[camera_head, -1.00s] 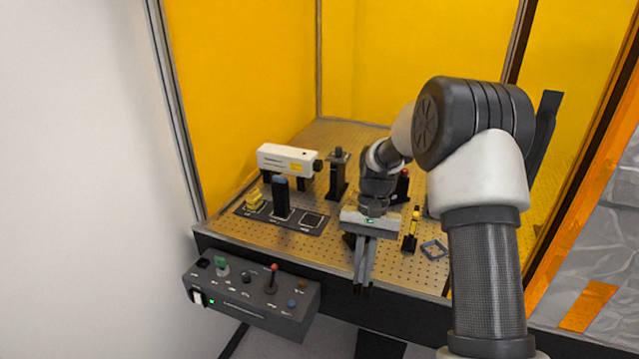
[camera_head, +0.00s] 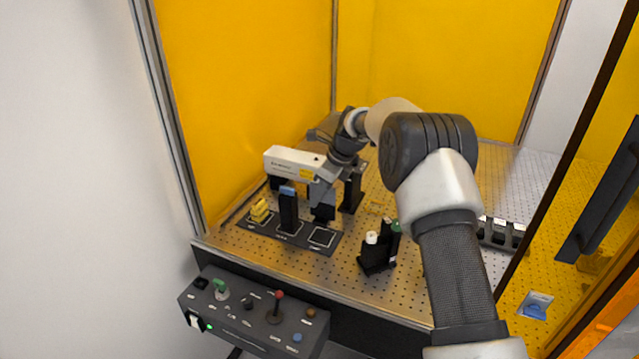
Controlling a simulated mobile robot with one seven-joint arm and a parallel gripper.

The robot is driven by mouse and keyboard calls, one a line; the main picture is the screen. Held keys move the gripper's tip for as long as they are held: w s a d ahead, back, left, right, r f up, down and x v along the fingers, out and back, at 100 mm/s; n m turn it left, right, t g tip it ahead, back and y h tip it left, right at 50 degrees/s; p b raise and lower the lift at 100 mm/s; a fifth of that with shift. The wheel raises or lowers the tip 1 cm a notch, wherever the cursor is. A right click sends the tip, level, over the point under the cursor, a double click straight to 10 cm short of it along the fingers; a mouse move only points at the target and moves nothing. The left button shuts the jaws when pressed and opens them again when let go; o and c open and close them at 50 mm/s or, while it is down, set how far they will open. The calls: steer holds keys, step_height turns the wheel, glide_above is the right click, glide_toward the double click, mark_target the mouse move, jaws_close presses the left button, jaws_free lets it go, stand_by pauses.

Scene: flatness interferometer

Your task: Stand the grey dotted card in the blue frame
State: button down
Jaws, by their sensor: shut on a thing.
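My gripper (camera_head: 323,201) is over the right end of the black tray, beside the post with the blue top. It is shut on a small dark piece (camera_head: 323,213), mostly hidden by the fingers. I cannot tell whether this piece is the grey dotted card; its face does not show. I cannot make out the blue frame for certain. A small blue-and-white thing (camera_head: 535,306) shows at the far right, too small to identify.
The black tray (camera_head: 262,231) holds a yellow piece (camera_head: 260,210) and a black post with a blue top (camera_head: 288,209); its right square (camera_head: 322,237) looks empty. A white instrument (camera_head: 292,161) stands behind. A dark holder with white and green caps (camera_head: 378,251) stands right. A control box (camera_head: 250,312) hangs in front.

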mark_target(316, 215)
steer(key=shift+w+f, duration=0.1)
steer(key=shift+w, duration=0.25)
steer(key=shift+s+f+b, duration=0.25)
steer(key=shift+f+b, duration=1.7)
steer(key=shift+f, duration=0.65)
steer(key=shift+f, duration=0.35)
steer(key=c, duration=1.8)
jaws_free()
steer(key=shift+r, duration=0.1)
steer(key=shift+r+p, duration=1.75)
steer(key=shift+r, duration=1.65)
steer(key=shift+d+r, duration=0.1)
